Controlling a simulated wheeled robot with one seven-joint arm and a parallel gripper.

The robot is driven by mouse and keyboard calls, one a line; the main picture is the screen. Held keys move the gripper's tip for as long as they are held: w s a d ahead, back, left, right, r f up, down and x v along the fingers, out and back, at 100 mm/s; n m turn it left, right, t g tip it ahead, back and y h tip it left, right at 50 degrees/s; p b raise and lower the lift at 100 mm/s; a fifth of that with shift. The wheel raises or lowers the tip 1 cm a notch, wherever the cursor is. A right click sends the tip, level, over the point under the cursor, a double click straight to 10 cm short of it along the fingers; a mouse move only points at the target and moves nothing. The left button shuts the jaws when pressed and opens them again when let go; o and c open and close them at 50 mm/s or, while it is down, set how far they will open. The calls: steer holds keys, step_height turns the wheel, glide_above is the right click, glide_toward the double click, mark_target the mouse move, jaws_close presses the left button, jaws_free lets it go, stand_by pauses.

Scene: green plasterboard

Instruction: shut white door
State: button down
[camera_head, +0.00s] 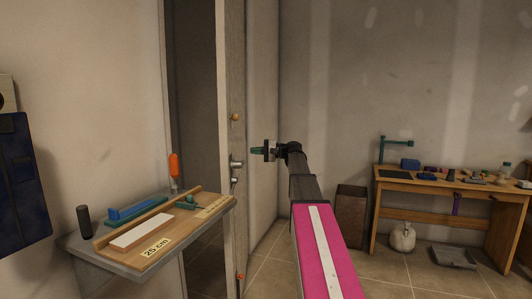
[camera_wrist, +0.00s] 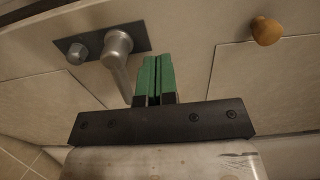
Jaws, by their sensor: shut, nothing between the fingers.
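The white door (camera_head: 232,60) stands ajar in the head view, seen nearly edge-on, with a dark gap to its left. It carries a metal lever handle (camera_head: 236,164) and a round wooden knob (camera_head: 235,117) above it. My gripper (camera_head: 256,151) is just right of the door edge, near handle height. In the wrist view my gripper's green fingers (camera_wrist: 155,75) are together and empty, pointing at the door face. The lever handle (camera_wrist: 118,60) is just left of the fingers, and the wooden knob (camera_wrist: 266,30) is to the right. Whether the fingertips touch the door I cannot tell.
A grey shelf (camera_head: 88,248) with a white block, a ruler and tools juts out left of the door. A wooden workbench (camera_head: 450,187) with small items stands at the right. A brown bin (camera_head: 350,212) stands by the wall. Tiled floor lies open between.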

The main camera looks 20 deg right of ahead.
mark_target(229, 151)
steer(key=x, duration=0.7)
steer(key=shift+w+a, duration=0.1)
steer(key=shift+a, duration=0.2)
steer(key=shift+a, duration=0.25)
steer(key=w+a+m+t+h, duration=0.1)
steer(key=w+a, duration=0.4)
steer(key=a, duration=0.5)
steer(key=w+a+m+t+h, duration=0.1)
steer(key=w+a, duration=0.4)
steer(key=a, duration=0.6)
steer(key=shift+m+t, duration=0.5)
steer(key=shift+t, duration=0.6)
